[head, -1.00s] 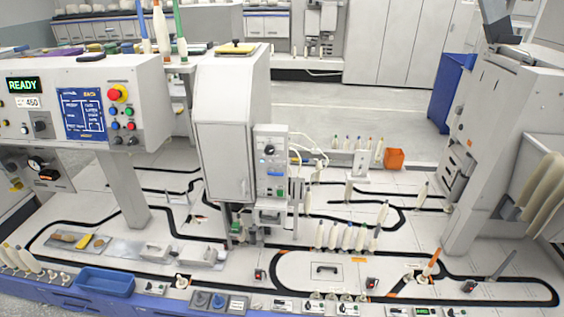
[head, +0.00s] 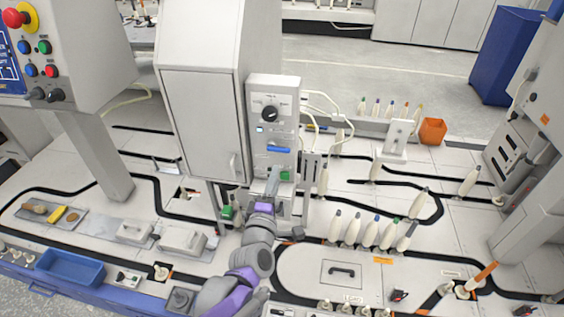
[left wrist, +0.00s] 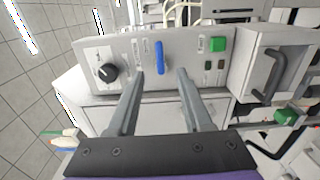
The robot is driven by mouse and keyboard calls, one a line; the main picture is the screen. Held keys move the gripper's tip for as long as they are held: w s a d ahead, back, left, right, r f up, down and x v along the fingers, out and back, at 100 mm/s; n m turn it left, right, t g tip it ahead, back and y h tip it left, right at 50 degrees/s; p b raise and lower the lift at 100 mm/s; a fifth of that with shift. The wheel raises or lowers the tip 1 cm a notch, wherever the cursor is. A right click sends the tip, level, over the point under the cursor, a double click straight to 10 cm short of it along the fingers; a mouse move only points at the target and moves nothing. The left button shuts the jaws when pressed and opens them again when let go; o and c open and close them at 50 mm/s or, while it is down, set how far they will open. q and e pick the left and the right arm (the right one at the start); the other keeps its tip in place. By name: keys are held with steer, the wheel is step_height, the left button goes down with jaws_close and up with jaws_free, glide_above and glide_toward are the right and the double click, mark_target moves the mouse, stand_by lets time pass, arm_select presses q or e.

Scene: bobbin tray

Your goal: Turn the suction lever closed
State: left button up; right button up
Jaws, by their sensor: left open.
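The suction lever is probably the blue handle (head: 279,149) on the front of the grey control panel (head: 286,95), below a black knob. In the head view it lies horizontal. It also shows in the left wrist view (left wrist: 159,57), beyond and between the fingertips. My left gripper (head: 273,177) is in front of the panel, just below the blue lever. In the left wrist view the left gripper (left wrist: 160,74) is open and empty, with one finger on either side of the lever's line. I cannot tell whether either finger touches the panel. My right gripper is not in view.
A black knob (head: 269,114) is above the lever and a green button (head: 286,175) below it. A tall white cabinet (head: 205,120) stands left of the panel. Several bobbins (head: 370,232) stand to the right, and a blue tray (head: 68,268) is at front left.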

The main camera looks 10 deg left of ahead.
mark_target(282, 152)
arm_select(q)
steer(key=w+b, duration=0.1)
steer(key=w, duration=0.9)
steer(key=shift+w+r, duration=0.1)
jaws_close()
